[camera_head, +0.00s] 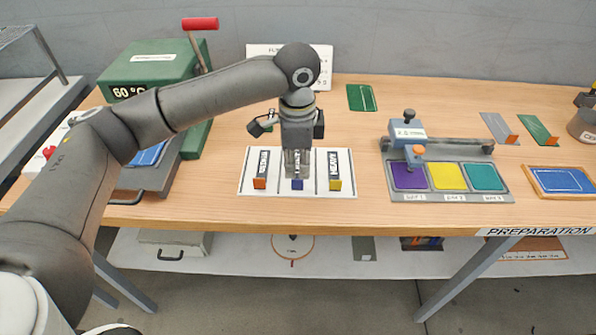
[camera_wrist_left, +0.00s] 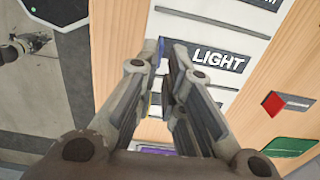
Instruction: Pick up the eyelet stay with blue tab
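The eyelet stay with blue tab (camera_head: 297,184) is the middle one of three on a white board (camera_head: 269,190) near the table's front edge. My left gripper (camera_head: 297,172) points down over it, its fingertips just above the tab and hiding part of the stay. In the left wrist view a bit of the blue tab (camera_wrist_left: 161,46) shows between the close-set fingertips (camera_wrist_left: 166,46). I cannot tell whether they grip it. The stay's "LIGHT" label (camera_wrist_left: 218,58) shows beside them. What looks like my right gripper (camera_wrist_left: 38,43) is small at the wrist view's upper left.
Stays with an orange tab (camera_head: 260,183) and a yellow tab (camera_head: 335,184) flank the middle one closely. A green press (camera_head: 150,75) with a red handle stands left. A grey fixture (camera_head: 393,186) with purple, yellow and teal pads stands right. Bare table lies between board and fixture.

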